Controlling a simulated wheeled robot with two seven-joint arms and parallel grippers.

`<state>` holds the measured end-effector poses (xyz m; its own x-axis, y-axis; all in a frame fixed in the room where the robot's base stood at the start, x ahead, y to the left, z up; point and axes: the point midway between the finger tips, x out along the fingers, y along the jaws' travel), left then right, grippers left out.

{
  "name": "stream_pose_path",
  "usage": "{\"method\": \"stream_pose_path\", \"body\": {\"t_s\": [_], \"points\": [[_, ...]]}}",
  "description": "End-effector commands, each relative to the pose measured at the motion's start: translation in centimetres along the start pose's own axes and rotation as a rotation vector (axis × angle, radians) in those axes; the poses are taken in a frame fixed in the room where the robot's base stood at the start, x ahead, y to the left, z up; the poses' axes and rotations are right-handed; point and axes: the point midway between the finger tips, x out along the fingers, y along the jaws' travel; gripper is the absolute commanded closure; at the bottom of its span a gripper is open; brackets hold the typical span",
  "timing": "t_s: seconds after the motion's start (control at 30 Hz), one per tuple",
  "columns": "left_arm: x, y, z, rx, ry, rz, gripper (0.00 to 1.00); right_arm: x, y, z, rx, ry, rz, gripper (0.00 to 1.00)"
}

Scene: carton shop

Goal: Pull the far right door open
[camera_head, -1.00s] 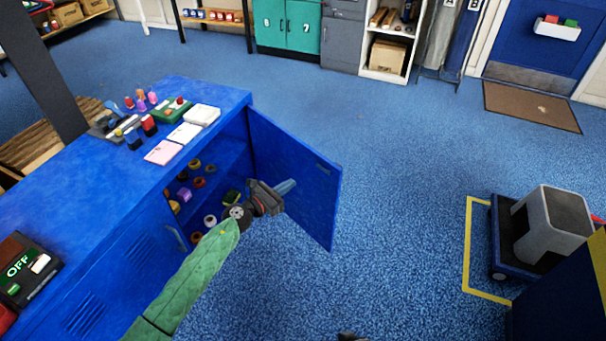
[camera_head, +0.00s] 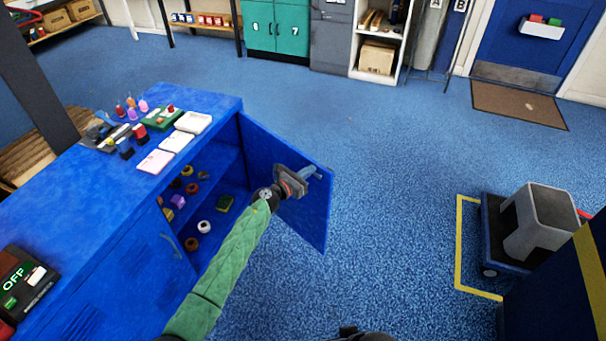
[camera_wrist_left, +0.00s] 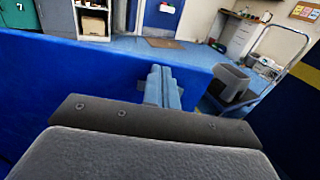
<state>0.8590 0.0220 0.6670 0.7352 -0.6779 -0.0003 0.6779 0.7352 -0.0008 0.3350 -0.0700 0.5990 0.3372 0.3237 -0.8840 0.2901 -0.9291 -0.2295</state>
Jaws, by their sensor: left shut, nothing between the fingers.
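The blue cabinet (camera_head: 75,215) has its far right door (camera_head: 285,160) swung wide open, out over the floor. My left gripper (camera_head: 316,174) is shut and empty at the inner face of this door, near its outer edge. In the left wrist view the shut fingers (camera_wrist_left: 162,88) reach to the top of a blue panel (camera_wrist_left: 60,85), the door. I cannot tell whether they touch it. The other door (camera_head: 150,250) of the cabinet is closed. At the bottom edge of the head view a small dark part shows that I cannot identify.
Small coloured items lie on the shelves inside the cabinet, among them a white roll (camera_head: 204,227). Pads, including a pink pad (camera_head: 155,161), lie on the cabinet top. A trolley with a grey bin (camera_head: 540,222) stands at the right. The floor beyond the door is clear.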

Motion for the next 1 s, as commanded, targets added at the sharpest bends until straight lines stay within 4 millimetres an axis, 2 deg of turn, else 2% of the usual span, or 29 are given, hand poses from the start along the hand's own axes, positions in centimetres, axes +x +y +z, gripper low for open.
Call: {"method": "stream_pose_path", "body": {"t_s": [0.43, 0.53, 0.67, 0.73, 1.0], "points": [[0.6, 0.0, 0.0, -0.001, 0.000, 0.009, 1.00, 0.0, 0.0, 0.1, 0.000, -0.004, 0.001, 0.64], [2.4, -0.1, 0.1, 0.000, 0.000, 0.041, 1.00, 0.0, 0.0, 0.1, 0.000, -0.004, 0.001, 0.64], [5.6, -0.1, -0.1, 0.001, -0.001, 0.097, 1.00, 0.4, 0.2, 0.1, 0.001, 0.006, 0.002, 0.64], [7.0, -0.1, -0.3, 0.002, -0.001, 0.109, 1.00, 2.9, 0.8, 0.7, 0.004, 0.016, 0.007, 0.64], [11.4, 0.4, -0.4, 0.001, -0.001, 0.112, 1.00, 10.6, 2.1, 3.1, 0.012, 0.085, 0.011, 0.64]]}}
